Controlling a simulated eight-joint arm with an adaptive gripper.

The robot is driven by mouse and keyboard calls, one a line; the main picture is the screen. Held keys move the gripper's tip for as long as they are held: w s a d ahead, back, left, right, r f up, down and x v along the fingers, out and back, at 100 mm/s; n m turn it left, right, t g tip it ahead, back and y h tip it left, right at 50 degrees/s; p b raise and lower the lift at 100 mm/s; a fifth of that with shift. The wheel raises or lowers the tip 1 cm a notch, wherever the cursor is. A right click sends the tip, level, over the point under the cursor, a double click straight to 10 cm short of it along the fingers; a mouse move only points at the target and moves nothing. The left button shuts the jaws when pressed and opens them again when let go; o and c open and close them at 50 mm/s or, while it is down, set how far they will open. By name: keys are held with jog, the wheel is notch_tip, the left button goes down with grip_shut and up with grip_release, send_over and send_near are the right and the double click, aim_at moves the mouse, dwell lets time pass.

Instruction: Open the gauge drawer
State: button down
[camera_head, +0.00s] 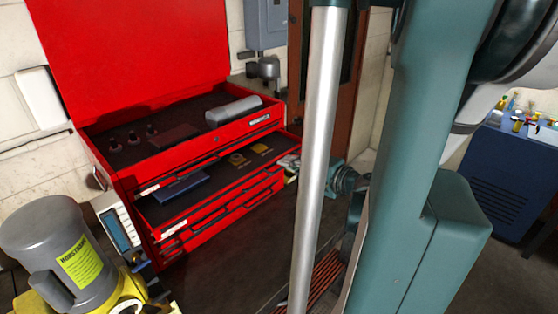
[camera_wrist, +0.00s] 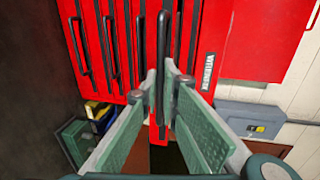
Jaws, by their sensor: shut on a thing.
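The red tool chest (camera_head: 219,133) stands at the left with its lid raised. One of its upper drawers (camera_head: 222,178) is pulled out, showing a dark liner with a blue flat case (camera_head: 180,187), a brass-coloured ring-like piece (camera_head: 238,160) and a small yellow item (camera_head: 260,148). In the wrist view the chest front appears turned on its side. My gripper (camera_wrist: 163,78) is there, its two green-padded fingers shut on the dark bar handle (camera_wrist: 163,45) of a drawer. My silver and teal arm parts hide much of the head view right of the chest.
A grey motor with a yellow label (camera_head: 62,250) stands at the front left, beside a handheld meter (camera_head: 119,228). A teal motor (camera_head: 345,178) is right of the chest. A blue cabinet (camera_head: 510,170) with small items on top stands far right.

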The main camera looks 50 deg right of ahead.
jog(key=f+v, duration=0.2)
jog(key=v, duration=0.7)
jog(key=f+b+v, duration=0.1)
jog(key=v, duration=0.8)
jog(key=shift+s+f, duration=0.35)
jog(key=shift+s, duration=0.15)
jog(key=c, duration=2.6)
grip_release()
jog(key=shift+s, duration=0.2)
jog(key=v, duration=1.1)
jog(key=shift+s, duration=0.25)
jog(key=shift+w, duration=0.25)
